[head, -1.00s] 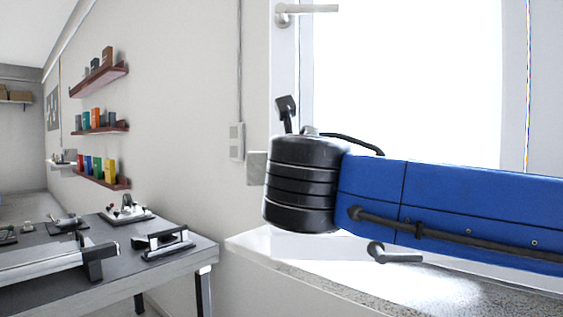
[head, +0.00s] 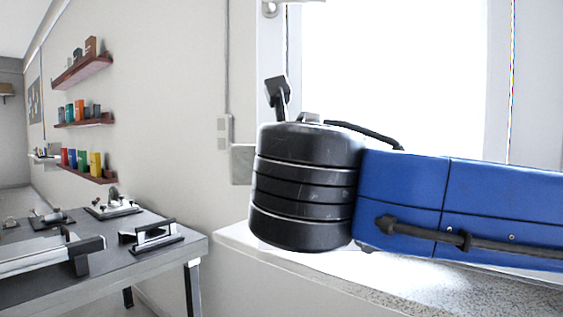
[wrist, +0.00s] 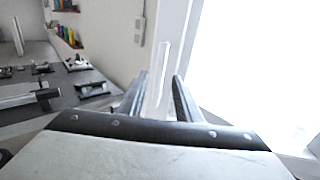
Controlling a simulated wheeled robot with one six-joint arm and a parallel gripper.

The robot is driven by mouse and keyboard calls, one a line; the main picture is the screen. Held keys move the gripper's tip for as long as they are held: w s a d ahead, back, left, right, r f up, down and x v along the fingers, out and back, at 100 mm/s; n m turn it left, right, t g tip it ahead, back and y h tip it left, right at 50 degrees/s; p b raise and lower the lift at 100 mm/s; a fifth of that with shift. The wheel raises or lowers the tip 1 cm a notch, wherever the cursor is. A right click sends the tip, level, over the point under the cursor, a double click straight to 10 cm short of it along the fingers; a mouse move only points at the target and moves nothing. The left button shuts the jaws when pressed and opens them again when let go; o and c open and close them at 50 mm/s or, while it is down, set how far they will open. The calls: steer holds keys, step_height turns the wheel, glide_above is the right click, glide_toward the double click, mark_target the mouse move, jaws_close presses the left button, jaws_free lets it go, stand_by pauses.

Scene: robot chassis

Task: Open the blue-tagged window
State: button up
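A bright window (head: 400,75) with a white frame (head: 270,60) fills the right of the head view. A metal handle (head: 271,9) on its frame shows only partly at the top edge. No blue tag is visible in either view. In the wrist view my gripper (wrist: 160,82) is open, its two dark fingers apart with nothing held. The white window frame (wrist: 178,45) rises beyond and between the fingers. A pale upright strip (wrist: 163,75) shows on it; I cannot tell whether it is a handle.
A speckled windowsill (head: 420,292) runs below the window, under my blue arm. A grey workbench (head: 125,245) with tools stands at the left. Shelves (head: 90,120) with coloured items hang on the wall. A switch box (head: 223,133) and cable are left of the window.

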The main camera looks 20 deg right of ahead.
steer(key=s+a, duration=0.1)
steer(key=s, duration=1)
steer(key=shift+s+a, duration=0.3)
steer(key=shift+a, duration=0.05)
stand_by(0.5)
stand_by(0.4)
steer(key=w+d+f+m+g+h, duration=0.1)
steer(key=w+d+f+m+g, duration=0.2)
steer(key=f, duration=0.5)
steer(key=w+d+f+m+g+h, duration=0.1)
steer(key=d+f+m+g, duration=0.1)
steer(key=d+f+m, duration=0.35)
steer(key=w+d+f+m+g, duration=0.2)
steer(key=d+f+g, duration=0.1)
steer(key=f, duration=0.6)
steer(key=s+d+f+m+g+y, duration=0.2)
steer(key=f+m, duration=0.9)
steer(key=m, duration=0.1)
steer(key=s+d+f+m+g+y, duration=0.2)
steer(key=s+d+f+m+g, duration=0.1)
steer(key=f+m, duration=0.8)
steer(key=shift+s+d+m+y, duration=0.15)
steer(key=shift+s+m+y, duration=0.15)
steer(key=shift+m, duration=0.15)
